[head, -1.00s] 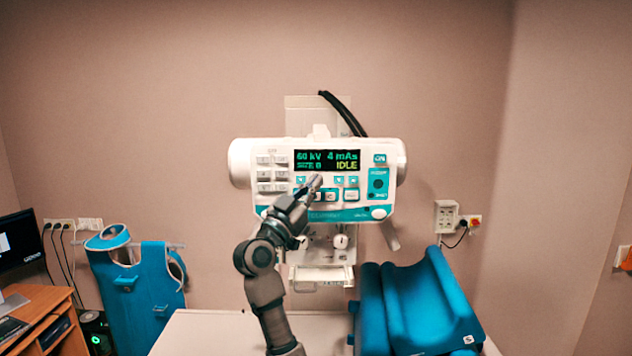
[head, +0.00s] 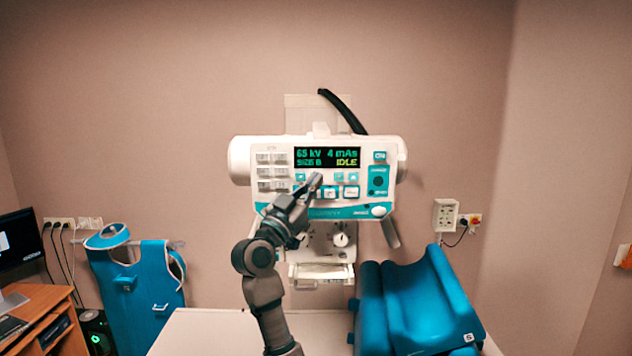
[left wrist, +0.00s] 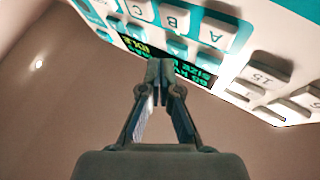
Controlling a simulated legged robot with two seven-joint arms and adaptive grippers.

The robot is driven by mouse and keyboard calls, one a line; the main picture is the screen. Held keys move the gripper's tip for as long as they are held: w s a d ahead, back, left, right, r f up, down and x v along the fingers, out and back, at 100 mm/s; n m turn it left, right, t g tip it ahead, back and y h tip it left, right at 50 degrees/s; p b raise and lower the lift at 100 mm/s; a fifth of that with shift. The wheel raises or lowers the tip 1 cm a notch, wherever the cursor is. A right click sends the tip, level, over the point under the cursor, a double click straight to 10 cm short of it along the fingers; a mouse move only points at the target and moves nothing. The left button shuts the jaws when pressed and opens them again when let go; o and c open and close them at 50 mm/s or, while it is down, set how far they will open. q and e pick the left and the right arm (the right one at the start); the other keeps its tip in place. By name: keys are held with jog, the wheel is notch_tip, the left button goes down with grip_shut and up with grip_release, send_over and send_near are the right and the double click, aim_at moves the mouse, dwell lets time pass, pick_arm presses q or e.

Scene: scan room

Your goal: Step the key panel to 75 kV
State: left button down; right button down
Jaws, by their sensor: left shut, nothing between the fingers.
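The key panel (head: 262,206) is the white and teal front of a wall-side unit. Its dark display (head: 327,164) reads 65 kV, 4 mAs, a size line that looks like B, and IDLE. Small blue keys (head: 300,178) run in a row under the display, with larger white keys (head: 351,193) below. My left gripper (head: 316,179) is shut and empty, its tips at this key row, covering part of it. In the left wrist view the closed fingertips (left wrist: 158,66) are in front of the display's edge. Whether they touch a key, I cannot tell. My right gripper is not in view.
White keys (head: 270,172) fill the panel's left side, and a teal block (head: 378,181) its right. A pale table (head: 208,335) is below, with a blue cushion (head: 428,300) at right. A blue apron (head: 147,290) hangs at left beside a wooden desk (head: 40,310).

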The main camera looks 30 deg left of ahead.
pick_arm(q)
jog(key=shift+s, duration=0.1)
jog(key=s+d, duration=0.1)
jog(key=s+b, duration=0.1)
jog(key=s, duration=0.1)
jog(key=s+d+b, duration=0.1)
jog(key=shift+s+d, duration=0.15)
jog(key=shift+d, duration=0.2)
dwell(2.0)
jog(key=s+m+y, duration=0.1)
jog(key=m+y, duration=0.1)
jog(key=m, duration=0.1)
jog(key=s+d+m+t+y+p, duration=0.1)
jog(key=m+y, duration=0.1)
jog(key=m, duration=0.1)
jog(key=d+m+t+y+p, duration=0.1)
jog(key=m+y, duration=0.1)
jog(key=m, duration=0.2)
jog(key=shift+s+d+f, duration=0.1)
jog(key=shift+s+f, duration=0.15)
jog(key=shift+s, duration=0.15)
